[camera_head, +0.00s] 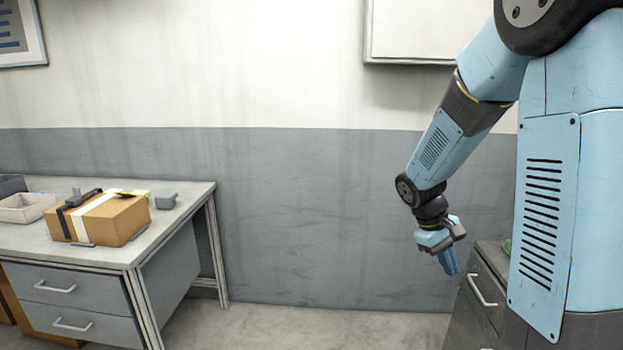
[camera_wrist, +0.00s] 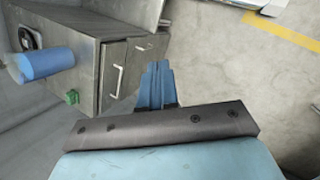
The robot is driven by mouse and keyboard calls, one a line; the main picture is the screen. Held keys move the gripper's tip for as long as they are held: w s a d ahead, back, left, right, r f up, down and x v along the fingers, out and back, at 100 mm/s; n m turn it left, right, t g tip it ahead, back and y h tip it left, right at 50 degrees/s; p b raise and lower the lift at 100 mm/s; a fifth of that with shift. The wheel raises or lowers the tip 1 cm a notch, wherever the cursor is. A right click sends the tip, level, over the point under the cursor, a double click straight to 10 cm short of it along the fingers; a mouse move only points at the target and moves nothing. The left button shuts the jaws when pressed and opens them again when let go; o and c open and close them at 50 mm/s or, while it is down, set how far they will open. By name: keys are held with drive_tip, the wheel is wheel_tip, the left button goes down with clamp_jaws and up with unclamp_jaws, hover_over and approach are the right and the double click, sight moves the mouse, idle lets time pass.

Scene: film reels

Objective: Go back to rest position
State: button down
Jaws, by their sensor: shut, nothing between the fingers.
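My gripper (camera_head: 447,261) hangs at the end of my bent arm on the right in the head view. It points downward, in front of the grey wall and just left of a grey cabinet (camera_head: 490,285). Its blue fingers are together and hold nothing. In the wrist view my gripper (camera_wrist: 157,68) shows its closed fingers above the dark bracket, with the metal cabinet (camera_wrist: 88,75) to their left and the floor beyond. The fingers appear apart from the cabinet.
A desk (camera_head: 185,193) on the left bears a cardboard box (camera_head: 122,222), a bin (camera_head: 22,209) and a small grey item (camera_head: 166,200). A blue roll (camera_wrist: 45,62) and a green item (camera_wrist: 72,97) are on the cabinet. Floor between desk and cabinet is clear.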

drive_tip(key=s+a+r+m+t+y, duration=0.2)
drive_tip(key=s+a+r+t, duration=0.1)
drive_tip(key=s+r, duration=0.5)
drive_tip(key=s+a+r+m+t+y, duration=0.2)
drive_tip(key=s+a+r+t, duration=0.2)
drive_tip(key=s+r, duration=0.5)
drive_tip(key=shift+a+r+t+y, duration=0.15)
drive_tip(key=shift+a+t+y, duration=0.2)
drive_tip(key=shift+a, duration=0.2)
